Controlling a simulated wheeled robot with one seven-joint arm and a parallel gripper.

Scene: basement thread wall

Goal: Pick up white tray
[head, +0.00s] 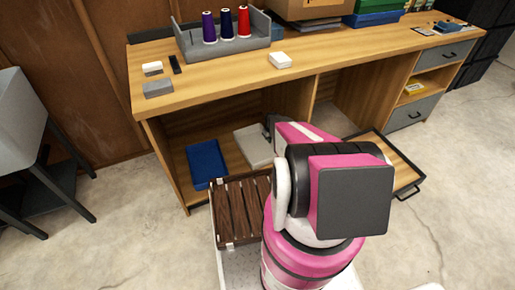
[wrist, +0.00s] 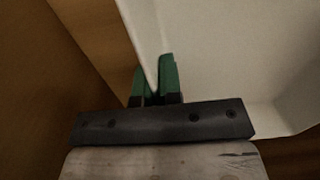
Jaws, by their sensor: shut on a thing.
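The white tray (head: 252,147) is in the low open bay under the workbench, right of a blue tray (head: 205,163). In the wrist view its pale inside (wrist: 230,50) fills the upper right. My gripper (wrist: 156,82) has its green fingers closed on either side of the tray's thin rim. In the head view my arm reaches down into the bay and hides the right part of the tray and most of the gripper. I cannot tell whether the tray touches the shelf.
The workbench top (head: 225,84) overhangs the bay, with a wooden side panel (head: 165,163) at left. A spool holder (head: 228,46) and small boxes sit on top. A brown slatted rack (head: 240,207) is close to my arm.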

